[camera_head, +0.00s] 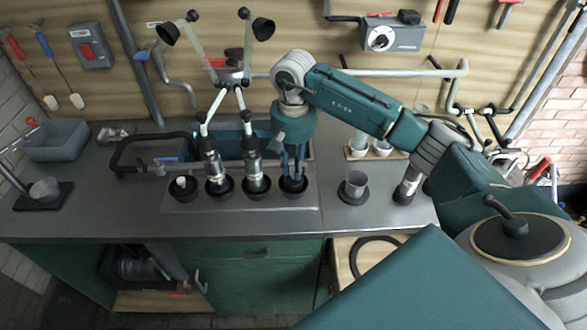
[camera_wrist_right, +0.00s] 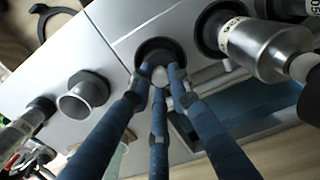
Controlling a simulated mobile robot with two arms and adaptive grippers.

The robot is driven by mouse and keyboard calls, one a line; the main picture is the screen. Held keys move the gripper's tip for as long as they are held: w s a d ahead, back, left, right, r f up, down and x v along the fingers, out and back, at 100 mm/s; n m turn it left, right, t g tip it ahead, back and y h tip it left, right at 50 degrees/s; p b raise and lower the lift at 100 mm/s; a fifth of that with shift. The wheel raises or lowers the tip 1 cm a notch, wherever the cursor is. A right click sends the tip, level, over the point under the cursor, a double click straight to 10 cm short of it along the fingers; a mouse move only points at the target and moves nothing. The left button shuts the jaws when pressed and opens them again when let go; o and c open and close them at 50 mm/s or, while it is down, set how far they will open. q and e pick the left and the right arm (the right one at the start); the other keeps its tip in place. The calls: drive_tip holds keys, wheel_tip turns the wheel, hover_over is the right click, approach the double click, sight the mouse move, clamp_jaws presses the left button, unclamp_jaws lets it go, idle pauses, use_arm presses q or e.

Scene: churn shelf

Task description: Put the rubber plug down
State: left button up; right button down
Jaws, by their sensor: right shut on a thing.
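My right gripper (camera_head: 293,181) reaches straight down into the rightmost black cup (camera_head: 294,188) of the row on the counter plate. Its blue fingers come together in the right wrist view (camera_wrist_right: 160,80), shut on the small pale rubber plug (camera_wrist_right: 160,75). The plug sits at the mouth of the dark cup (camera_wrist_right: 153,47); whether it touches the cup cannot be told. In the head view the fingers hide the plug. A similar small pale piece (camera_head: 181,182) stands in the leftmost black cup (camera_head: 183,193). My left gripper is not in view.
Metal teat cups (camera_head: 252,166) with white hoses stand in the two middle cups, close to the left of my gripper. A sink lies behind. The counter's front strip (camera_head: 250,222) is clear.

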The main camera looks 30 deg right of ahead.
sight(293, 177)
drive_tip(key=shift+f, duration=0.9)
drive_tip(key=shift+f, duration=0.1)
drive_tip(key=shift+f, duration=0.15)
drive_tip(key=c, duration=1.6)
unclamp_jaws()
drive_tip(key=shift+c, duration=0.2)
